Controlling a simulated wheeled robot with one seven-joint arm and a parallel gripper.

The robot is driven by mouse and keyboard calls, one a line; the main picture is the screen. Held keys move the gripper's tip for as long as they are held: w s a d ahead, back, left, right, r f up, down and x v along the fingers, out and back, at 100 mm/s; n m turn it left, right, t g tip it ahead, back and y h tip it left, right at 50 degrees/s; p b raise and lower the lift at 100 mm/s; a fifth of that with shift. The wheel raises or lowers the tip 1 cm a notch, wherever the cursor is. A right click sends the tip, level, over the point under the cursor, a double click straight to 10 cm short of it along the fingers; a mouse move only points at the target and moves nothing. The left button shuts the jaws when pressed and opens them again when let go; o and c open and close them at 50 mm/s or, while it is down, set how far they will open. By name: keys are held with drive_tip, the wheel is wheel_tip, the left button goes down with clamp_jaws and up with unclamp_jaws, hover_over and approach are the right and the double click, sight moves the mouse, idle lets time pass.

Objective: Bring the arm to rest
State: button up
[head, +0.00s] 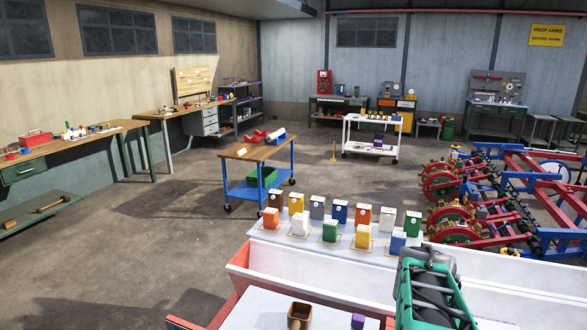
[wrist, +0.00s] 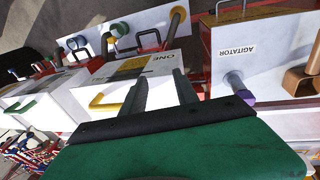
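My arm (head: 430,290), green and dark, reaches in from the lower right in the head view. The gripper's fingers cannot be made out there. In the wrist view my gripper (wrist: 160,76) shows two dark fingers standing apart, with nothing seen held between them.
Several coloured canisters stand beyond. Red and blue machinery (head: 500,205) is at right. A blue-legged cart (head: 232,188) stands on open floor.

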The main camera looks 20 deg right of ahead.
drive_tip(key=w+a+r+n+t+y, duration=0.1)
drive_tip(key=w+a+n, duration=0.2)
drive_tip(key=a, duration=0.7)
drive_tip(key=w+a+r+n+t, duration=0.2)
drive_tip(key=w+a+n, duration=0.1)
drive_tip(key=a, duration=0.8)
drive_tip(key=w+a+r+n+t+y, duration=0.1)
drive_tip(key=w+a+n, duration=0.2)
drive_tip(key=a, duration=0.7)
drive_tip(key=shift+a+r+t+y, duration=0.15)
drive_tip(key=shift+a+t+y, duration=0.15)
drive_tip(key=shift+a, duration=0.05)
